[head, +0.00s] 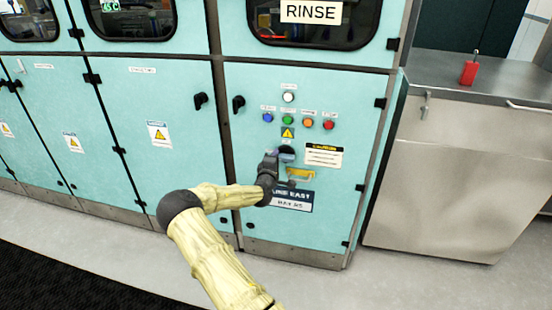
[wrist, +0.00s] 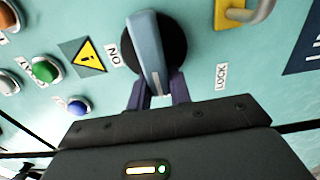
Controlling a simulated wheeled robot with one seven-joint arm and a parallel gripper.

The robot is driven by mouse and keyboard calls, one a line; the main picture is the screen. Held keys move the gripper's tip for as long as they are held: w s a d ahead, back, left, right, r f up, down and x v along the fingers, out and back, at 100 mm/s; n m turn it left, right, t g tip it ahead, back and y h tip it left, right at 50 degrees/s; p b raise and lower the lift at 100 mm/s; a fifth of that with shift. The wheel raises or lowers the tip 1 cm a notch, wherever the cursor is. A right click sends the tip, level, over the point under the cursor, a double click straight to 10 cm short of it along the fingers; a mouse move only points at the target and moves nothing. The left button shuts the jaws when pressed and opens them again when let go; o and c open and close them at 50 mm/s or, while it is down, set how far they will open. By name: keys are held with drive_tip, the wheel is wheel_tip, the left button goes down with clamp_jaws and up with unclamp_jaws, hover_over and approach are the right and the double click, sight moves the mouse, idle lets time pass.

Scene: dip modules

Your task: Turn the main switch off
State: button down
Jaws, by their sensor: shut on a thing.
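The main switch is a black round dial with a blue-grey bar handle (wrist: 150,50), set in the turquoise panel; in the head view its handle (head: 287,153) is partly hidden by my gripper (head: 276,155). In the wrist view the dark purple fingers of my gripper (wrist: 158,92) are on both sides of the handle's near end, shut on it. The handle runs nearly up and down in that view, tilted slightly. An ON label (wrist: 113,54) is left of the dial and a LOCK label (wrist: 222,76) is to its right.
Blue (head: 267,118), green (head: 287,120), orange (head: 307,123) and red (head: 328,125) buttons sit above the switch, with a white one (head: 289,97) higher. A yellow part with a metal hook (wrist: 232,15) is beside the dial. A steel counter (head: 470,85) stands at right.

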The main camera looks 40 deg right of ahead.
drive_tip(key=shift+a+f, duration=0.1)
drive_tip(key=c, duration=1.3)
unclamp_jaws()
drive_tip(key=p+v, duration=0.1)
drive_tip(key=v, duration=1.6)
drive_tip(key=shift+s+a+p, duration=0.1)
drive_tip(key=shift+s+p, duration=0.1)
drive_tip(key=shift+p, duration=0.1)
